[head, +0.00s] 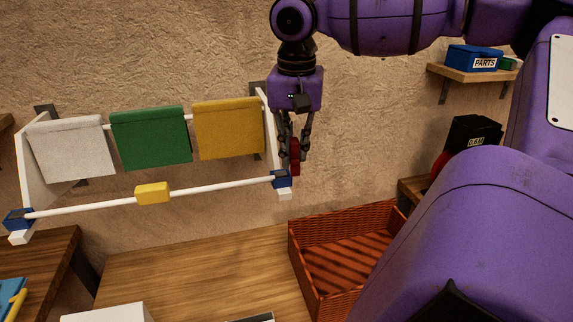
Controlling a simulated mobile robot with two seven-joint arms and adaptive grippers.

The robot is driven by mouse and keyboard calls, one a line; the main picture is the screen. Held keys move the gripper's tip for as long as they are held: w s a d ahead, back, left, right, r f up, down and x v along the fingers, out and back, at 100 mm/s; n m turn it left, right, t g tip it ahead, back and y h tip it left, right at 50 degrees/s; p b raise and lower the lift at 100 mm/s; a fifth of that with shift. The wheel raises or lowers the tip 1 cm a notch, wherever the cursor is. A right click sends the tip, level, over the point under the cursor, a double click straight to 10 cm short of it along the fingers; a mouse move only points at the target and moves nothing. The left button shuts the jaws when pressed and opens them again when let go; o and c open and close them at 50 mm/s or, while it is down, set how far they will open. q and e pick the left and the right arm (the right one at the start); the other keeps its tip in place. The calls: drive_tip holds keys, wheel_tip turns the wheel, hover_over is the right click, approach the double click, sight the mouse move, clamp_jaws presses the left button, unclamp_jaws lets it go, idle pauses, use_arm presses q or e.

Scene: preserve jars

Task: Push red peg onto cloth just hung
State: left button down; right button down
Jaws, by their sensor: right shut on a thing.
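The red peg (295,158) is held upright between the fingers of my right gripper (293,150), which is shut on it and points down. The gripper is just right of the wall rack's right end, near the yellow cloth (229,129). A green cloth (151,138) and a white cloth (71,150) hang left of it on the rack's rear rod. I cannot tell which cloth was hung last. No red peg shows on any cloth. My left gripper is not in view.
The rack's front white rod (100,205) carries a small yellow piece (153,193) and has blue end brackets (282,179). An empty red-brown wicker basket (298,262) stands on the wooden table (190,280) below. A blue parts box (473,58) sits on a shelf at right.

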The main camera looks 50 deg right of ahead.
drive_tip(key=shift+w+r, duration=0.1)
drive_tip(key=shift+r, duration=0.7)
drive_tip(key=shift+d+r, duration=0.1)
drive_tip(key=shift+w, duration=0.1)
